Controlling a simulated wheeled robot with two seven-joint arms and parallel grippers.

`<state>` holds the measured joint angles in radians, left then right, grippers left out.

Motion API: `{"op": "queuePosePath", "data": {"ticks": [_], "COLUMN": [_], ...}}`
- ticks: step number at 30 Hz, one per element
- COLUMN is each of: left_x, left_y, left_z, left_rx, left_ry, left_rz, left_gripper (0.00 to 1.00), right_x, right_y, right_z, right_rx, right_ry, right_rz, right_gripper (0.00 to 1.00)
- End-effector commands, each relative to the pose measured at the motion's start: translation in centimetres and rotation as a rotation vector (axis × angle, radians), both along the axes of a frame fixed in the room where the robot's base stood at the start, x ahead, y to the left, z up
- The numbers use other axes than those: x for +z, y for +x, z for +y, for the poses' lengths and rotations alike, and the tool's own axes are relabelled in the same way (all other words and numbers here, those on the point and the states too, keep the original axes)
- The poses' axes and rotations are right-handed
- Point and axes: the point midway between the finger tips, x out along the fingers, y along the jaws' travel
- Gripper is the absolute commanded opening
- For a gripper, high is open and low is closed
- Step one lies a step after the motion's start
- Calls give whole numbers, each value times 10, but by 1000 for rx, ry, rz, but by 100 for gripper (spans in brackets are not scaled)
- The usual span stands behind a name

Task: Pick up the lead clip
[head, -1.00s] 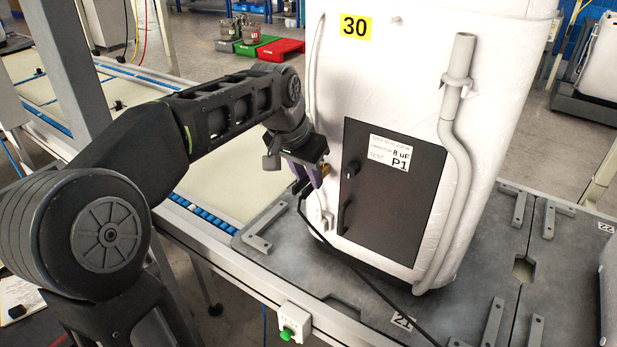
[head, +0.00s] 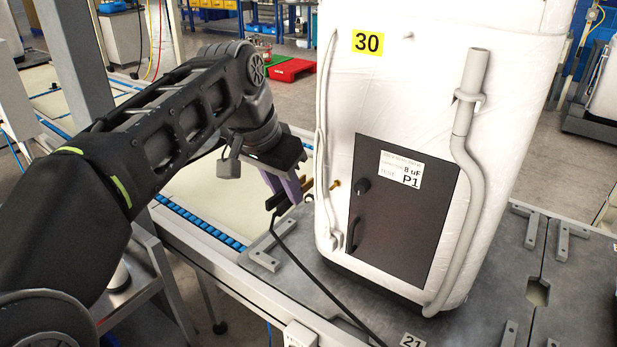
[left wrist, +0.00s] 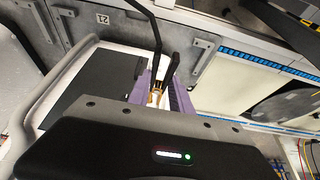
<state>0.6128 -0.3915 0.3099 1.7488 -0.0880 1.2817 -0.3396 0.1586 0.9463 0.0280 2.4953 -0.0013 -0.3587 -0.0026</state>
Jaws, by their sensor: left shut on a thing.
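My left gripper (head: 284,190) has purple fingers and is shut on the lead clip (head: 275,202), a small black piece whose lower end shows below the fingers. A black lead (head: 310,275) runs from it down across the grey plate. In the left wrist view the clip (left wrist: 155,97) shows a brass-coloured part between the purple fingers (left wrist: 158,92). The clip is held to the left of the white unit (head: 425,90), apart from the small brass stud (head: 335,185) on its side. My right gripper is not in view.
The white unit carries a dark panel (head: 400,240) with a knob and handle, and a grey pipe (head: 462,150). It stands on a grey plate (head: 470,320) with metal brackets. A conveyor (head: 205,195) lies behind my left arm. A yellow 30 label (head: 367,42) marks the unit.

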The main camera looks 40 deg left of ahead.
Motion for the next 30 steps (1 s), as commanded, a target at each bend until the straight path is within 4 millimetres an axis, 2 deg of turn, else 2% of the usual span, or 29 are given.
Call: {"op": "queuePosePath", "data": {"ticks": [1,6,12,18,30], "left_x": [-1,0,0,0,0], "left_y": [-16,-61,-91,-99,-98], "left_z": [-1,-2,-2,-2,-2], "left_rx": [1,0,0,-1,-1], "left_ry": [3,1,-1,-1,-1], "left_rz": [-7,-6,-2,-1,-1], "left_gripper": [0,0,0,0,0], "right_x": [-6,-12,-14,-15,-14], "right_y": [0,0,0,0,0], "right_z": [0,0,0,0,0], "right_rx": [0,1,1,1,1], "right_ry": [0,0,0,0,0], "right_rz": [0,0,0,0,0], "right_gripper": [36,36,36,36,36]}}
